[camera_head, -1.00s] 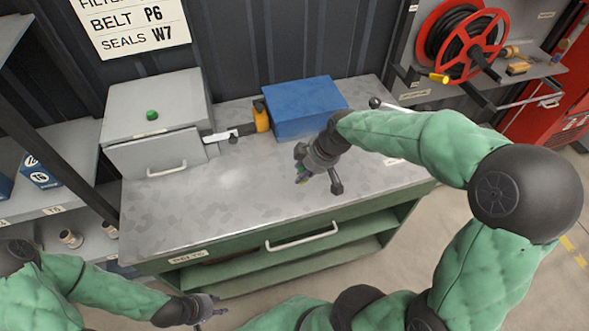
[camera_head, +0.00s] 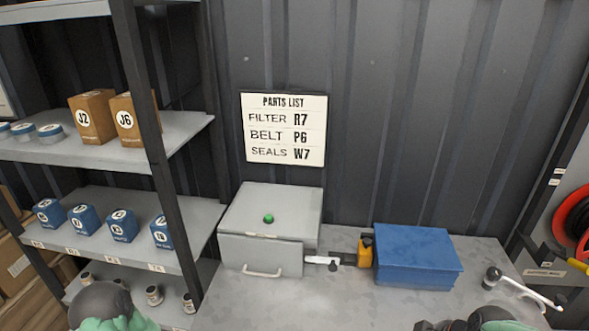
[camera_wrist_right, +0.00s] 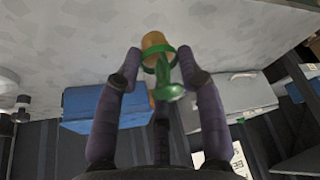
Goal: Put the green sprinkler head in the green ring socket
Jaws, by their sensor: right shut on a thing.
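In the right wrist view my right gripper (camera_wrist_right: 160,62) is shut on a green sprinkler head (camera_wrist_right: 166,78) with a brass-coloured end. The fingers close on it from both sides, and its flared green end points toward the lower part of that view. The pale grey bench top (camera_wrist_right: 60,40) shows behind it. In the head view only dark and green parts of my right arm show at the bottom right edge, and the sprinkler head cannot be made out there. My left gripper is out of view. I cannot make out a green ring socket in either current view.
A grey box with a green knob (camera_head: 268,218) stands on the bench (camera_head: 340,300), beside a yellow-and-black tool (camera_head: 364,250) and a blue box (camera_head: 415,258). A white-handled tool (camera_head: 528,288) lies at right. Shelves (camera_head: 190,130) with blue and brown boxes stand at left.

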